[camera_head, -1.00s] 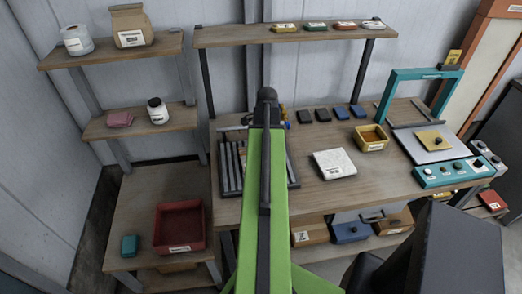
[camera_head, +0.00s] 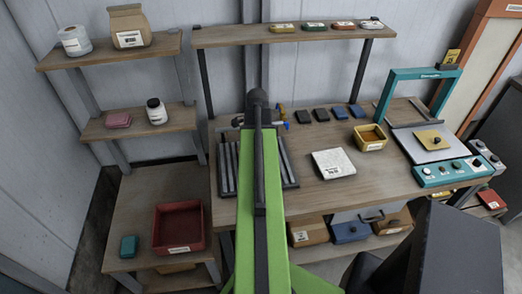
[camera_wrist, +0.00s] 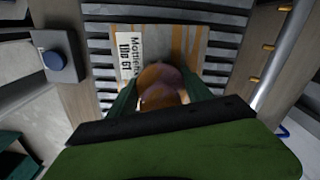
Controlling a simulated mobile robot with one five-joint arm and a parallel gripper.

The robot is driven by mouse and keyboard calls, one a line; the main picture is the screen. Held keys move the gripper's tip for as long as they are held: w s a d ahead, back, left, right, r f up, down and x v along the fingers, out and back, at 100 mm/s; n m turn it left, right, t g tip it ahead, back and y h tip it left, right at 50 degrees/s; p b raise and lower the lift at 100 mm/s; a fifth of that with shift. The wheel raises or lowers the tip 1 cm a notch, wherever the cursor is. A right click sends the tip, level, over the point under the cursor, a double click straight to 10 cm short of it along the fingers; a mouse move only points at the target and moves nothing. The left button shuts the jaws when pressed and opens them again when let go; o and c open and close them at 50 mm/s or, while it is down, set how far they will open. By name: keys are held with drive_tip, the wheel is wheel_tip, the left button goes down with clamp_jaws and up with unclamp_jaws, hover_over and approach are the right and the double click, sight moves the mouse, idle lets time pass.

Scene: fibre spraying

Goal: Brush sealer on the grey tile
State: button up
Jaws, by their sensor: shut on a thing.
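My gripper (camera_wrist: 162,92) is shut on a brown, rounded thing (camera_wrist: 160,78), seen nearly end on between the dark green fingers in the wrist view. It may be the brush handle; no bristles show. Beyond it lies a grey tile (camera_wrist: 188,45) with orange streaks and a white printed label (camera_wrist: 130,55). The tile rests on a dark slatted rack (camera_wrist: 225,44). The held thing overlaps the tile's near part in the picture; I cannot tell if they touch. In the head view my arm hides the gripper and the tile; the rack (camera_head: 227,168) shows on both sides.
A grey box with a blue button (camera_wrist: 55,60) stands left of the tile. A pale speckled slab (camera_head: 333,163), a yellow tub (camera_head: 370,139) and a teal-framed press (camera_head: 422,76) stand right on the bench. A red tray (camera_head: 180,228) is lower left. Bare bench lies around the slab.

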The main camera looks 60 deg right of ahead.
drive_tip(key=shift+w+a, duration=1.85)
drive_tip(key=shift+w, duration=0.15)
wheel_tip(320, 180, up, 6)
drive_tip(key=p, duration=0.6)
wheel_tip(320, 180, up, 3)
drive_tip(key=p, duration=0.3)
drive_tip(key=shift+f, duration=0.1)
